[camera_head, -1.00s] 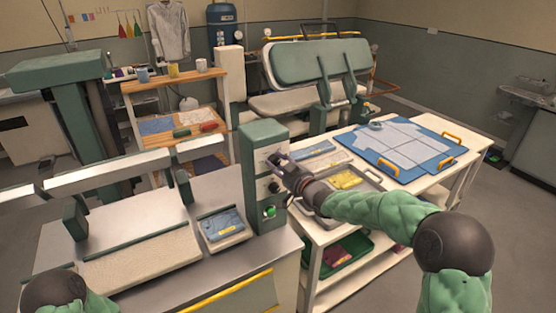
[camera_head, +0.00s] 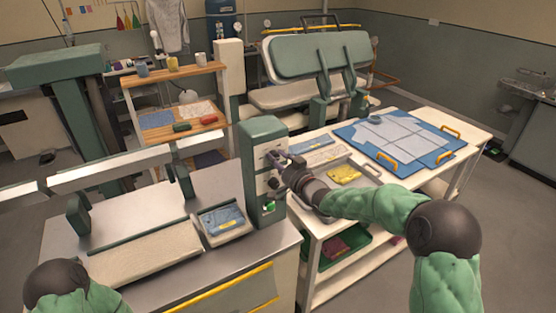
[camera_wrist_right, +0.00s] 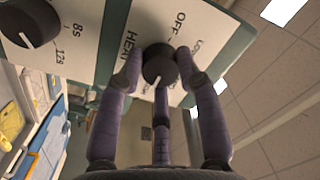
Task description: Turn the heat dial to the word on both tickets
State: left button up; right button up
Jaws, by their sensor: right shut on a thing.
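The heat dial (camera_wrist_right: 159,65) is a dark round knob on the white panel of the green control box (camera_head: 262,131). My right gripper (camera_wrist_right: 161,72) is shut on this dial, with fingers on either side of it. In the head view my right gripper (camera_head: 281,165) is at the panel's upper part and covers the dial. The wrist view shows "HEAT" and "OFF" beside the dial; other words are partly hidden by the fingers. A pale mark shows on the dial's lower side. I cannot make out any ticket's word. My left gripper is out of view.
A second dial (camera_wrist_right: 30,22), marked with seconds, sits beside the heat dial. A green button (camera_head: 268,207) is lower on the box.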

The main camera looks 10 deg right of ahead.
jog(key=shift+s+a+f, duration=0.1)
jog(key=shift+a+f, duration=0.15)
jog(key=shift+f, duration=0.45)
jog(key=o, duration=1)
jog(key=shift+o, duration=0.7)
jog(key=shift+d+r, duration=0.1)
jog(key=shift+r, duration=0.25)
jog(key=v, duration=1.1)
jog(key=shift+s+d, duration=0.15)
jog(key=shift+s, duration=0.25)
